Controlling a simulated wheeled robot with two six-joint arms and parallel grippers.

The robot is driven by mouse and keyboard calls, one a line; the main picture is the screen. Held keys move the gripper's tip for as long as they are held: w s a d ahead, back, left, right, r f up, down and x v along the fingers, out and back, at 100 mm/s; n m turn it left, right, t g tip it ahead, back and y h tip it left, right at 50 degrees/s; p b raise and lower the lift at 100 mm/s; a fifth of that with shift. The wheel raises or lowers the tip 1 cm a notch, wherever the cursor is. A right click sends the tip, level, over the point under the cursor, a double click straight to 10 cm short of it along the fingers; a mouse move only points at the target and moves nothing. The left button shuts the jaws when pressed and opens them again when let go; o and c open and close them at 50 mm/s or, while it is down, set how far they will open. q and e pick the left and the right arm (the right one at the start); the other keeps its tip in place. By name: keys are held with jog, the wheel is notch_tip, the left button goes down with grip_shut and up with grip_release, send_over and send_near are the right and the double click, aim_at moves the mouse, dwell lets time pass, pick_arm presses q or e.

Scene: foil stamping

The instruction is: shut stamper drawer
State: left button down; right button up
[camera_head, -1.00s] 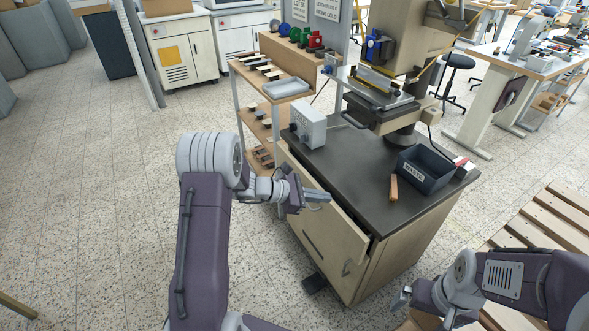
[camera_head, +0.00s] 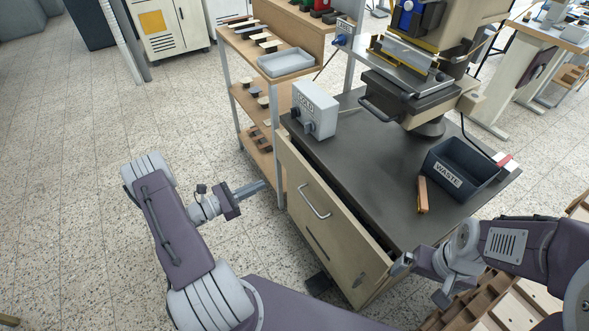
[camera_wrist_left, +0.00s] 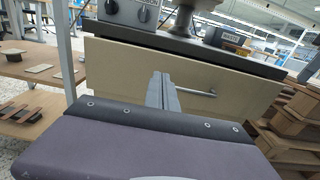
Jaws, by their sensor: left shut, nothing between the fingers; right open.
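The stamper cabinet's drawer (camera_head: 318,228) is slightly open, with a dark gap between its pale wooden front and the dark worktop. Its bar handle (camera_head: 315,201) faces my left arm. My left gripper (camera_head: 266,186) is shut and empty, in front of and apart from the drawer's left part. In the left wrist view, the shut fingers (camera_wrist_left: 161,90) point toward the drawer front (camera_wrist_left: 120,68), with the handle (camera_wrist_left: 196,92) just to their right. My right gripper (camera_head: 398,262) is open near the drawer's right corner; whether it touches is unclear.
A shelf unit (camera_head: 235,75) stands beside the cabinet. Pallets (camera_head: 470,300) lie at lower right. Floor (camera_head: 90,230) at left is clear.

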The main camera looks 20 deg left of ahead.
aim_at(302, 165)
pick_arm(q)
jog(key=b+x, duration=0.1)
jog(key=x, duration=1.3)
jog(key=b+x, duration=0.1)
jog(key=x, duration=0.3)
jog(key=shift+w+d, duration=0.25)
jog(key=shift+w, duration=0.15)
jog(key=shift+r, duration=0.2)
jog(key=shift+a, duration=0.1)
